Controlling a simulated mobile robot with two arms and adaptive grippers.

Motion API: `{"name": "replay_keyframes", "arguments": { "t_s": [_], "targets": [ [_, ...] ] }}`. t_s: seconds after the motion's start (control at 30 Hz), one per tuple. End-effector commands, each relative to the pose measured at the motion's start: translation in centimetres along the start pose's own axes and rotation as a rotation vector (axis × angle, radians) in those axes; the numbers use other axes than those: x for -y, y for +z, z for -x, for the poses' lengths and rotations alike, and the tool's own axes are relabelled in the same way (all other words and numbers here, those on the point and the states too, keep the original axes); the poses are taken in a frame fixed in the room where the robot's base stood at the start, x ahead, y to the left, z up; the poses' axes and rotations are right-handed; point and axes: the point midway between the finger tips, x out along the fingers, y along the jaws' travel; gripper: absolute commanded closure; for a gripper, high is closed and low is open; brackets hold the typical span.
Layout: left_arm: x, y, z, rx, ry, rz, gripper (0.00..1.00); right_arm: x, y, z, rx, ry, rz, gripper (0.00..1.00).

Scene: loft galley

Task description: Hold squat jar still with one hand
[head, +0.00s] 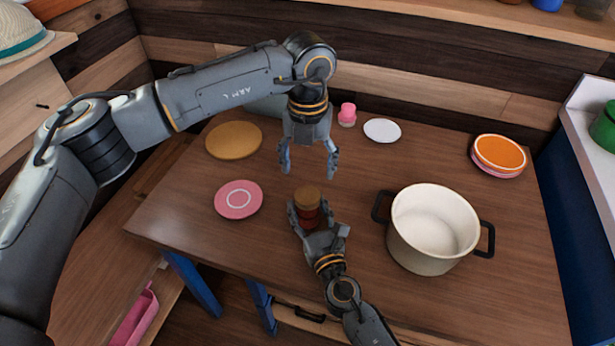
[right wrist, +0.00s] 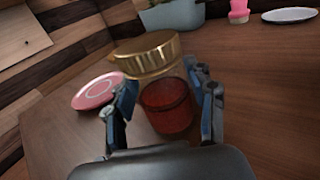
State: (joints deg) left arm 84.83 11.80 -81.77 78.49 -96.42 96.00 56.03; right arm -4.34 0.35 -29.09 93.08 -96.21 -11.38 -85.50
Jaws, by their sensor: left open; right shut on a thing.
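The squat jar (head: 307,200) stands upright on the wooden table, with a brown-gold lid and dark red contents. In the right wrist view the jar (right wrist: 168,105) shows clear walls, red contents in its lower part and a gold lid (right wrist: 148,53) on top. My right gripper (head: 309,215) is shut on the jar's body, one finger on each side. My left gripper (head: 308,165) is open and empty, pointing down above and slightly behind the lid, apart from it.
A cream pot (head: 432,262) with black handles stands to the right of the jar. A pink plate (head: 239,200) lies to the left, with a round tan board (head: 234,140) behind it. A white plate (head: 382,130), a pink item (head: 347,114) and stacked orange plates (head: 500,152) are farther back.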

Motion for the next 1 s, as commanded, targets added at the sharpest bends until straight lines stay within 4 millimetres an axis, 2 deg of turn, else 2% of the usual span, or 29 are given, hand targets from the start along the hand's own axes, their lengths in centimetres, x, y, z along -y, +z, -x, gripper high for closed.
{"name": "replay_keyframes", "arguments": {
  "t_s": [1.0],
  "targets": [
    [0.08,0.01,0.0,-0.001,0.001,-2.21,0.29,0.02,-0.04,0.02,-0.001,0.0,0.0,1.0]
  ]
}}
